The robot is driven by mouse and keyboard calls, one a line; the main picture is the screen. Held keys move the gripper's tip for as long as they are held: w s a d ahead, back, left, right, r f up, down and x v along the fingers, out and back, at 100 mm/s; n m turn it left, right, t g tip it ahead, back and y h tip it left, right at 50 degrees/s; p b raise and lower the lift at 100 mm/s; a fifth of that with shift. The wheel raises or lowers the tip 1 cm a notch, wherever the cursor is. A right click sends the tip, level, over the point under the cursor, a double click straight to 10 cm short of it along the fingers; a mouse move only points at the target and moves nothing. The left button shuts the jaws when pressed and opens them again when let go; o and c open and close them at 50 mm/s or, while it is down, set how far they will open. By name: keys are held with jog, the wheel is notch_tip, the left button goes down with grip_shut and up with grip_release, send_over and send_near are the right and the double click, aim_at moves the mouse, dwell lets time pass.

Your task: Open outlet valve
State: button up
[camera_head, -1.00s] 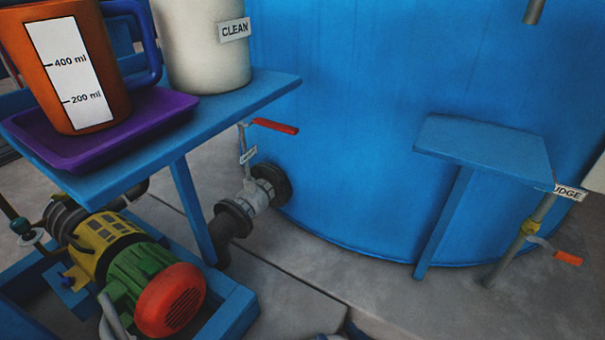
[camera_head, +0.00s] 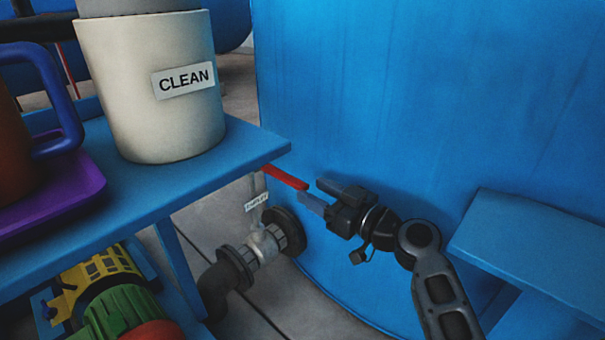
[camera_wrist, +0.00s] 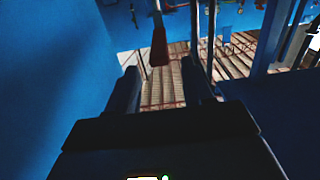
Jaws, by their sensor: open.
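The outlet valve (camera_head: 264,243) is a grey flanged fitting low on the blue tank, with a small white tag (camera_head: 256,201) on its stem. Its red lever handle (camera_head: 285,177) points right, with its left end partly hidden by the shelf edge. My gripper (camera_head: 317,194) is open, beside the tip of the red handle. In the wrist view, the red handle (camera_wrist: 159,45) appears ahead, its tip between the lines of the two fingers (camera_wrist: 165,88) and just beyond them. No grip on it shows.
The blue shelf (camera_head: 240,140) holding a white CLEAN bucket (camera_head: 150,110) overhangs the valve at left. A purple tray (camera_head: 75,195) sits on it. The blue tank wall (camera_head: 400,100) is close behind my gripper. Another blue shelf (camera_head: 530,245) stands at right; a pump (camera_head: 105,290) lies lower left.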

aim_at(291, 178)
jog(key=shift+b+x, duration=0.7)
jog(key=shift+x, duration=3.1)
grip_shut()
